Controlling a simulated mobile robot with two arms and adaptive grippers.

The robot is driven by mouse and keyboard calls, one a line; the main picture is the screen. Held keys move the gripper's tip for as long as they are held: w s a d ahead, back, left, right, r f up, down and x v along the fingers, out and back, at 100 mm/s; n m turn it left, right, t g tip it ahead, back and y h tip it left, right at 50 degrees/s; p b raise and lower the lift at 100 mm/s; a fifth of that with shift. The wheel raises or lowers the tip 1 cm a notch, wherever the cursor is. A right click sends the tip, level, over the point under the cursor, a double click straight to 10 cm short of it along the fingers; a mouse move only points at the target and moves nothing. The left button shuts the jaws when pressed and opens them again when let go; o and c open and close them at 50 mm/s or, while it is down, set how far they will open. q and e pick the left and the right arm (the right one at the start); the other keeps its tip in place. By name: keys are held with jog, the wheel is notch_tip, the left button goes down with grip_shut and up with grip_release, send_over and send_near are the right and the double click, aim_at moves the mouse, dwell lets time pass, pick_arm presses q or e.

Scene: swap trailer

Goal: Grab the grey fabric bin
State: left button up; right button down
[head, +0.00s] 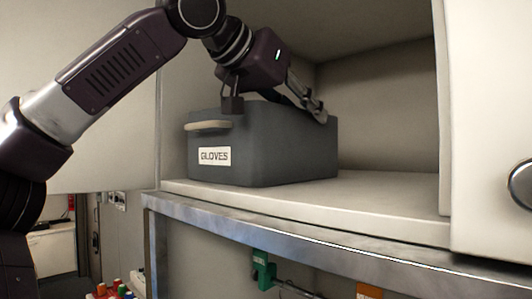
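The grey fabric bin (265,155) stands upright on a pale shelf inside an open cabinet. Its front has a white label reading GLOVES and a beige handle (207,126). My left gripper (276,107) is above the bin, with its fingers spread wide apart. One finger is over the front rim near the handle, and the other is at the right part of the rim. I cannot tell whether either finger touches the bin. The inside of the bin is hidden. My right gripper is not in view.
The cabinet shelf (390,205) is bare to the right of the bin. A cabinet wall encloses the space at right. A metal-edged counter (300,240) runs below the shelf. A green item (263,269) hangs beneath it, and several small coloured objects show at lower left.

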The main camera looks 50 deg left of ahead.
pick_arm(q)
jog(key=shift+s, duration=0.1)
grip_shut()
jog(key=shift+r, duration=0.2)
dwell(0.4)
